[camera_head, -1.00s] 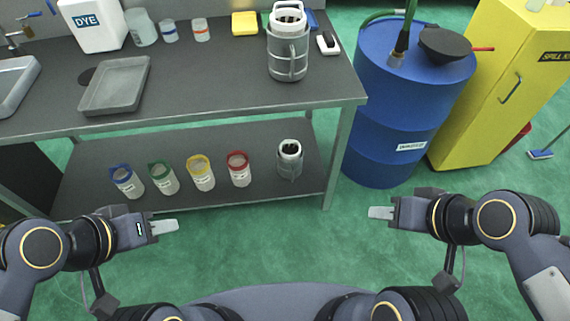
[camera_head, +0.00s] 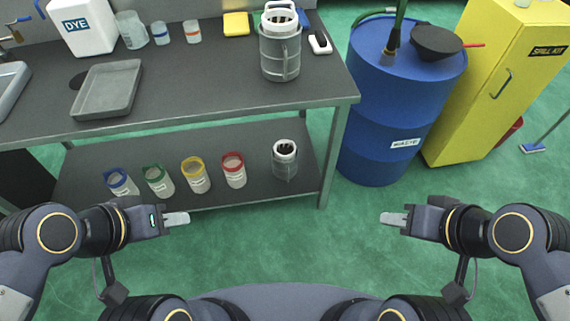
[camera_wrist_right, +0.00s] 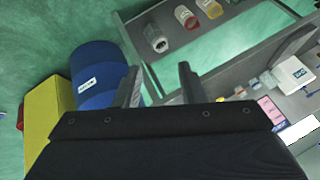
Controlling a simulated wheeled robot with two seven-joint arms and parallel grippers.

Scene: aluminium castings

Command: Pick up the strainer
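A dark round bowl with a red handle (camera_head: 436,42), which looks like the strainer, rests on top of the blue drum (camera_head: 390,125). I cannot see whether its bowl is mesh. My right gripper (camera_head: 393,218) is in the air in front of the drum, well below and apart from the bowl. In the right wrist view its two fingers (camera_wrist_right: 159,90) are spread with nothing between them. My left gripper (camera_head: 177,218) is in front of the bench's lower shelf, touching nothing. Its fingers overlap from this angle, so its opening is hidden.
A grey bench (camera_head: 205,105) fills the left, with a tray (camera_head: 107,88) and a tall basket container (camera_head: 280,52) on top. Its lower shelf holds several colour-rimmed jars. A hose stands in the drum beside the bowl. A yellow cabinet (camera_head: 478,110) is at right. Green floor lies clear in front.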

